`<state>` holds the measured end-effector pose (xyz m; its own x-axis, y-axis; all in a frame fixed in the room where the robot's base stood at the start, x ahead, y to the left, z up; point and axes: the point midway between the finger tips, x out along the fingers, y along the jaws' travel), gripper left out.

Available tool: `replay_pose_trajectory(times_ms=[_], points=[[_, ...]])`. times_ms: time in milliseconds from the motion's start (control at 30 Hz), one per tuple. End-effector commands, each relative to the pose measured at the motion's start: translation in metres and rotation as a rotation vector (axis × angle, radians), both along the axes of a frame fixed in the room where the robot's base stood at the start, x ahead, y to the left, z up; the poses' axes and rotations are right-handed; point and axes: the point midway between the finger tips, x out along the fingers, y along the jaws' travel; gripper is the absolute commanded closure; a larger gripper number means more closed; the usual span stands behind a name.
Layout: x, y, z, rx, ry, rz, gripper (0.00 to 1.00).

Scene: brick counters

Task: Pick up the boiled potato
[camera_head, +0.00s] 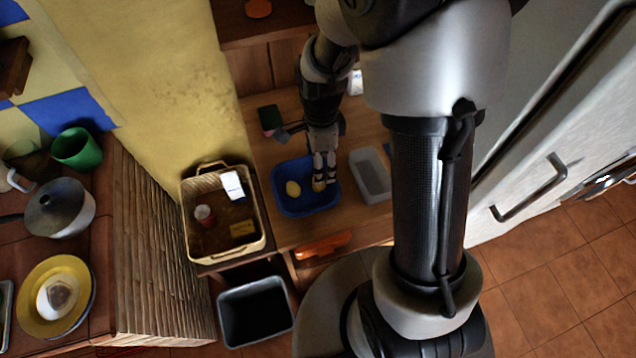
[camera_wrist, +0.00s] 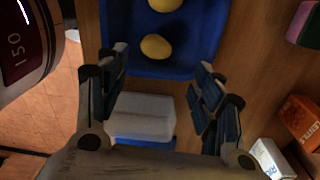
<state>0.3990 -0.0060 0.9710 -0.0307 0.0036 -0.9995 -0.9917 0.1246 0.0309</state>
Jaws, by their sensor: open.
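A blue tray (camera_head: 303,212) sits on the wooden counter and also shows in the wrist view (camera_wrist: 205,25). Two yellow rounded pieces that look like potatoes lie in it: one (camera_head: 293,188) at the left and one (camera_head: 318,186) beside my gripper's fingers. The wrist view shows one yellow piece (camera_wrist: 156,46) whole and the other (camera_wrist: 165,4) cut by the top edge. I cannot tell which one is the boiled potato. My gripper (camera_head: 325,178) points down over the tray's right part. In the wrist view its fingers (camera_wrist: 160,80) are apart, with nothing between them.
A grey container (camera_head: 371,176) stands right of the tray. A sponge (camera_wrist: 304,22), a lentils box (camera_wrist: 299,120) and a white box (camera_wrist: 270,158) are nearby. A wicker basket (camera_head: 188,222) holds several items at the left. A dark bin (camera_head: 254,312) stands below.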

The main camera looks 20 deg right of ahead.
Motion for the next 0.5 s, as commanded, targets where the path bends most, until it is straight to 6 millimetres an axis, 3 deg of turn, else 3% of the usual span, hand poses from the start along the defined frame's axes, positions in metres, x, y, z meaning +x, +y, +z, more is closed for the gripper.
replay_pose_trajectory(times_ms=[100, 367, 500], points=[[-0.001, 0.0, -0.016, 0.0, 0.001, 0.001, 0.39], [-0.003, 0.003, -0.03, 0.0, 0.0, 0.002, 0.39], [-0.009, 0.008, -0.051, 0.0, 0.002, 0.003, 0.39]])
